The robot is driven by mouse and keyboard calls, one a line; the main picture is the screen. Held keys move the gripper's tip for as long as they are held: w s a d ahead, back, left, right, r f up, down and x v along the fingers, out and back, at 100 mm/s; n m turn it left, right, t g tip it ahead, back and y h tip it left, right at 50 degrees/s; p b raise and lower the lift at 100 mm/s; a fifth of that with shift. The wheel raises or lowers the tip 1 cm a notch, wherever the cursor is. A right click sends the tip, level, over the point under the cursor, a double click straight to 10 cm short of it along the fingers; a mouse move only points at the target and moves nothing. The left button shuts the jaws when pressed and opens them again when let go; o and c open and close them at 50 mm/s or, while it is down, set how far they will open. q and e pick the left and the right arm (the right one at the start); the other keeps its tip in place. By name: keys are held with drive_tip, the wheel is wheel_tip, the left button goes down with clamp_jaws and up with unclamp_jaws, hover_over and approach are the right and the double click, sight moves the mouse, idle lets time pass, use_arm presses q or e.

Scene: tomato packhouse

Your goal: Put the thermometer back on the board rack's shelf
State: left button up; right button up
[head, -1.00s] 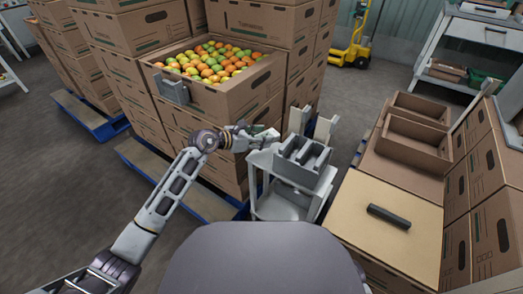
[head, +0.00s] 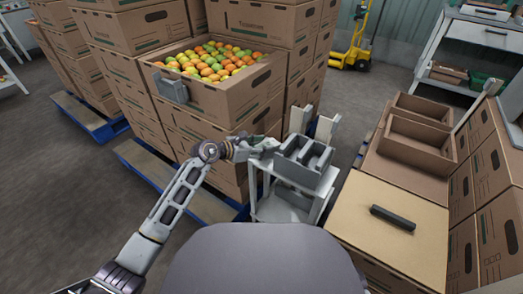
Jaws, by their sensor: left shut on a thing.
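My left gripper (head: 250,147) is shut on a small pale-and-dark thing, which looks like the thermometer (head: 266,145). It is small and partly hidden by the fingers. The gripper is just left of a grey slotted holder (head: 299,173), over the left part of a pale stand's top. This stand (head: 262,163) seems to be the board rack. It has a lower shelf (head: 281,211), and two upright pale boards (head: 325,128) show behind the holder. I cannot tell if the thermometer touches the stand. My right gripper is not in view.
Cartons stacked on a blue pallet, with an open tomato carton (head: 218,98) on top, stand close behind my left arm. At right, a flat carton top (head: 385,250) carries a dark bar (head: 393,217). Empty open trays (head: 415,140) lie behind it.

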use_arm(q)
drive_tip(key=shift+f, duration=0.2)
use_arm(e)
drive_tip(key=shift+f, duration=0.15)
use_arm(q)
drive_tip(key=shift+f, duration=0.2)
drive_tip(key=o, duration=1.2)
drive_tip(key=shift+c, duration=0.2)
drive_tip(key=shift+r, duration=0.2)
drive_tip(key=p+v, duration=0.3)
drive_tip(key=v, duration=0.9)
drive_tip(key=shift+p, duration=0.35)
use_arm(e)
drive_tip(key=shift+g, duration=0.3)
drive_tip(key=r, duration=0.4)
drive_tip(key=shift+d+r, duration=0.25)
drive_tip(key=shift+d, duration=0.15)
use_arm(q)
drive_tip(key=shift+f, duration=0.1)
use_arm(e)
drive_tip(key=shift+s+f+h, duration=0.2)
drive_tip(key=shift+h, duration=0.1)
